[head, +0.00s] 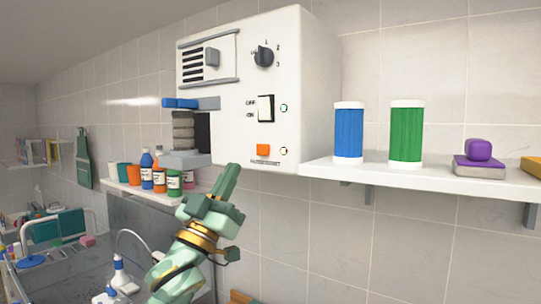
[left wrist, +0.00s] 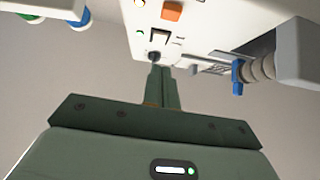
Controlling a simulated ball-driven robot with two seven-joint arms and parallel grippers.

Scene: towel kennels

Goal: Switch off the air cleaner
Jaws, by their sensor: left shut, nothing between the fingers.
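The air cleaner (head: 310,90) is a white box on the tiled wall. Its front carries a dark rotary knob (head: 264,56), a pale rocker switch (head: 266,108) marked OFF above and ON below, and an orange button (head: 263,149) lower down. Two small round lamps sit right of the switch and the button. My left gripper (head: 231,170) is shut and empty, pointing up just below the box's lower edge, left of the orange button. In the left wrist view its closed fingers (left wrist: 158,74) point towards the panel, where the orange button (left wrist: 172,11) also shows. My right gripper is out of view.
A shelf (head: 430,182) right of the box holds a blue canister (head: 349,133), a green canister (head: 406,132) and a purple item (head: 478,150). Several bottles stand on a lower shelf at left. A grey ribbed duct (head: 183,132) with a blue top sticks out beside the box.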

